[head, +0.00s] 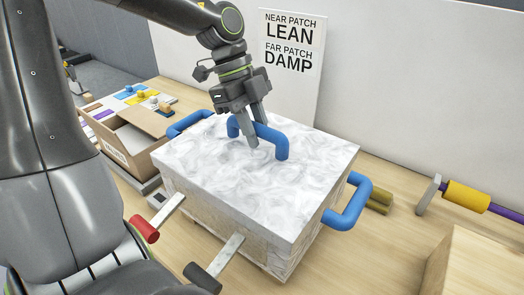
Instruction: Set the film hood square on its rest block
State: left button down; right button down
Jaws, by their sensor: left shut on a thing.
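The film hood (210,165) is a white, swirl-patterned box cover in the middle of the head view, with blue handles on its top and at its ends. Its lower sides look wooden or see-through, and I cannot tell where the hood ends and what is beneath begins. My left gripper (262,130) reaches down from above and is shut on the blue top handle (282,148). A rest block cannot be clearly made out. My right gripper is not in view.
A cardboard box (118,142) and a board with coloured pieces (140,98) stand at the left. Red-ended (145,229) and black-ended (203,277) levers stick out at the front. A yellow roller (466,197) lies at the right. A sign (290,60) stands behind.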

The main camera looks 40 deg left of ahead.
pick_arm(q)
jog(key=shift+r+p, duration=2.55)
jog(key=shift+r, duration=0.95)
jog(key=shift+d, duration=0.1)
